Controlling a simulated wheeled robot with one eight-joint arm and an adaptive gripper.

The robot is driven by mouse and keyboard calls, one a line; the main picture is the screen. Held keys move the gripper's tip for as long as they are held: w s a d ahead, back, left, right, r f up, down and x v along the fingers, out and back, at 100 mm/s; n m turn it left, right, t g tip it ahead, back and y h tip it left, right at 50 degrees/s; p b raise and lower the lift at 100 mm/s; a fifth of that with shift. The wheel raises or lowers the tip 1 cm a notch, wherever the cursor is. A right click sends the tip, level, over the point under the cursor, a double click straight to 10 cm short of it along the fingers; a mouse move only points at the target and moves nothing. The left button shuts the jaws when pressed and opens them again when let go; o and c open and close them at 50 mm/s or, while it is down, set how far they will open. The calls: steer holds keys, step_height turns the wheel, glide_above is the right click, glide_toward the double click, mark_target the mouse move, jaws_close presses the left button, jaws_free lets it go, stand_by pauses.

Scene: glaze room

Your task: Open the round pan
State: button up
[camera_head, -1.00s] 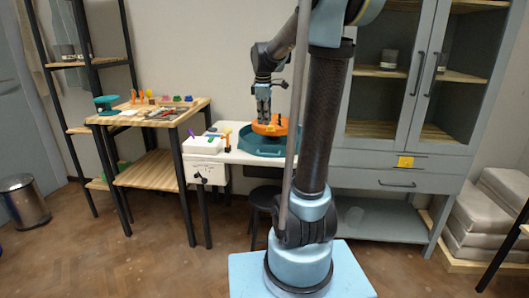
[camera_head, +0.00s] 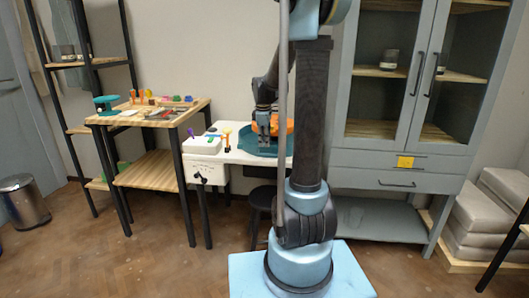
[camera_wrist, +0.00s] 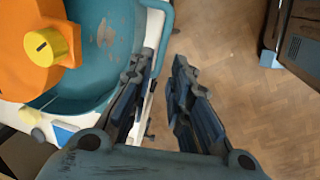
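The teal round pan (camera_head: 245,141) sits on the white table, partly hidden by my arm. It also shows at upper left in the wrist view (camera_wrist: 84,92). An orange piece (camera_head: 286,125) sits in it; the wrist view shows this piece with a yellow knob (camera_wrist: 52,45). My gripper (camera_head: 264,132) points down at the pan's near side. In the wrist view my gripper (camera_wrist: 162,62) is open, with a clear gap and nothing held. Its left finger overlaps the pan's rim, its right finger shows over the floor; contact cannot be told.
The white table (camera_head: 228,157) carries a white box (camera_head: 202,145) and small tools left of the pan. A wooden bench (camera_head: 160,117) with tools stands further left. A grey cabinet (camera_head: 385,160) stands right. A dark stool (camera_head: 262,196) is under the table.

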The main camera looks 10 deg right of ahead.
mark_target(265, 154)
steer(key=shift+w+d+f, duration=0.1)
steer(key=shift+w+f, duration=0.05)
steer(key=shift+f, duration=0.8)
steer(key=shift+w+f, duration=0.2)
steer(key=shift+f, duration=0.7)
steer(key=shift+w+d+f, duration=0.1)
steer(key=shift+w+f, duration=0.05)
steer(key=shift+f, duration=0.8)
jaws_close()
